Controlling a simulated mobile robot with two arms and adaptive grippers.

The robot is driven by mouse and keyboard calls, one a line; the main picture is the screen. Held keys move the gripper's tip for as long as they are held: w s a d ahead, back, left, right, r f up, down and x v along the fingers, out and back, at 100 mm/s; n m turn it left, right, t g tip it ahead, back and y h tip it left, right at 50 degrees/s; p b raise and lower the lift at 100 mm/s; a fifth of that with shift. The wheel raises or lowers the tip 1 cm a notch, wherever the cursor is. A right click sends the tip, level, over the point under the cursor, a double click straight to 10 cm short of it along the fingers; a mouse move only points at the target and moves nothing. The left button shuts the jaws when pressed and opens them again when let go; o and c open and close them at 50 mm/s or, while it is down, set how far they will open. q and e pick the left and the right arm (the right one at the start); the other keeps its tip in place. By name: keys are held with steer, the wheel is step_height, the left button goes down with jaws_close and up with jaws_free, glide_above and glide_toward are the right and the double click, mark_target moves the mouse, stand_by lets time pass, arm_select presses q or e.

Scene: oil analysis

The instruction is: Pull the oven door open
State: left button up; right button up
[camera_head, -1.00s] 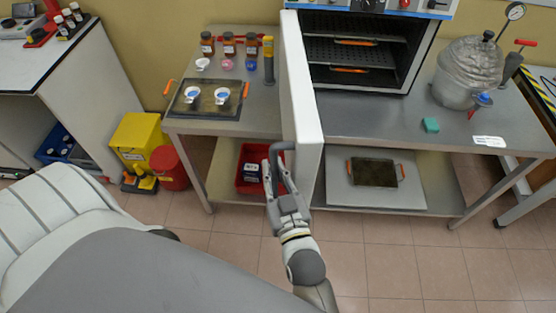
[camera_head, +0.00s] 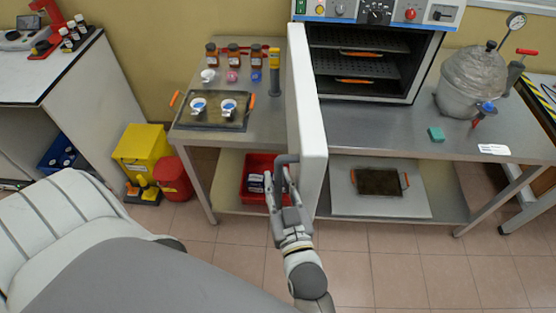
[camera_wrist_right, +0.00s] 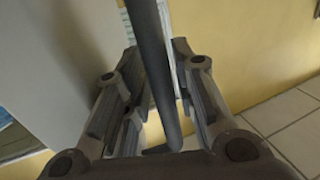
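The oven (camera_head: 372,75) stands on the steel table with its chamber exposed and dark racks inside. Its white door (camera_head: 308,110) is swung wide open toward me and shows nearly edge-on. My right gripper (camera_head: 279,178) is at the door handle (camera_head: 282,160), on the door's left side. In the right wrist view, the dark handle bar (camera_wrist_right: 155,70) runs between the two fingers of the right gripper (camera_wrist_right: 155,95). My left gripper is not in view.
Left of the door, a tray (camera_head: 180,122) with two white cups, several bottles and a yellow-topped tool (camera_head: 274,70) stand on the table. A red bin (camera_head: 256,165) sits on the shelf below, beside the gripper. A silver vessel (camera_head: 470,85) stands right. Floor in front is clear.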

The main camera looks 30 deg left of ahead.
steer(key=shift+s+d, duration=0.15)
steer(key=v, duration=1.1)
steer(key=shift+s+d, duration=0.2)
